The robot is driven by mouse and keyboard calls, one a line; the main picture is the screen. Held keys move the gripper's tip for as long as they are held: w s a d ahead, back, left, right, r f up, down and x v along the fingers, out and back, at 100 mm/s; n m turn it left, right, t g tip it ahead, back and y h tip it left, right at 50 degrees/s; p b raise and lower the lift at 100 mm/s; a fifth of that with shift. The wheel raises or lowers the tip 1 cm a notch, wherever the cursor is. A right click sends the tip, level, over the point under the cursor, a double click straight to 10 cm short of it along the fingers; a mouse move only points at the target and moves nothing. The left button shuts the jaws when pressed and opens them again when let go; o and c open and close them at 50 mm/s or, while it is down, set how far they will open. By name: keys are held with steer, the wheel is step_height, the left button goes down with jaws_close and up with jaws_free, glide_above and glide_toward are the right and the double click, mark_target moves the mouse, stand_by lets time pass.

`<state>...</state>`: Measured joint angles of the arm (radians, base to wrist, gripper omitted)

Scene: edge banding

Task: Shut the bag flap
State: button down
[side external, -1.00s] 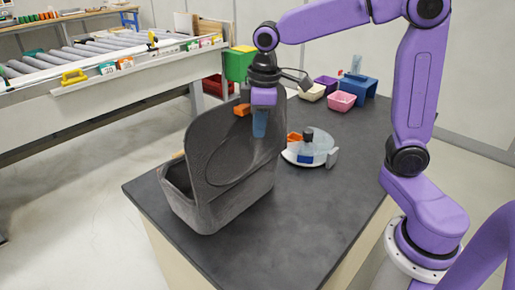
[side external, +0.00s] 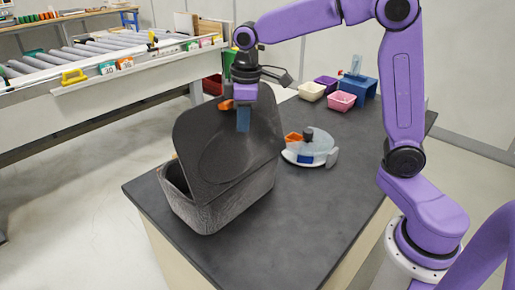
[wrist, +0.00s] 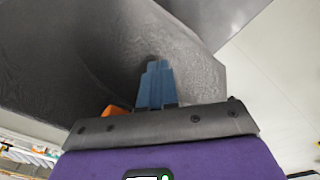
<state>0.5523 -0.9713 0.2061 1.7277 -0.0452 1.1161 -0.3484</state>
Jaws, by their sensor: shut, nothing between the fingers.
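The dark grey bag (side external: 215,208) stands on the black table. Its large flap (side external: 205,135) is tilted over the opening, partly closed, with a gap showing at the left end. My gripper (side external: 243,125) is shut and empty, its blue fingers against or very near the near face of the flap by its upper right part. In the wrist view the blue fingers (wrist: 156,84) lie together in front of the grey flap (wrist: 190,72); I cannot tell exactly where they touch.
A round white and clear device (side external: 310,150) with orange and blue parts sits right of the bag. Pink (side external: 341,102), cream and purple bins and a blue holder (side external: 362,88) stand at the back. The table's front right is clear.

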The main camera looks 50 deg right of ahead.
mark_target(234, 123)
steer(key=shift+w+f, duration=0.2)
steer(key=shift+w, duration=1.35)
steer(key=shift+r, duration=3)
steer(key=s+a+f+n, duration=0.1)
steer(key=s+a+f, duration=0.1)
steer(key=s, duration=0.5)
steer(key=s+a+f+n, duration=0.1)
steer(key=s+f, duration=0.2)
steer(key=s, duration=0.5)
steer(key=s+d+f, duration=0.2)
steer(key=s+f, duration=0.1)
steer(key=s, duration=0.5)
steer(key=s+d+f+n+g, duration=0.1)
steer(key=s+d+f, duration=0.1)
steer(key=s, duration=0.6)
steer(key=shift+s+d+f+n, duration=0.3)
steer(key=shift+s+d+f, duration=0.1)
steer(key=shift+f, duration=0.45)
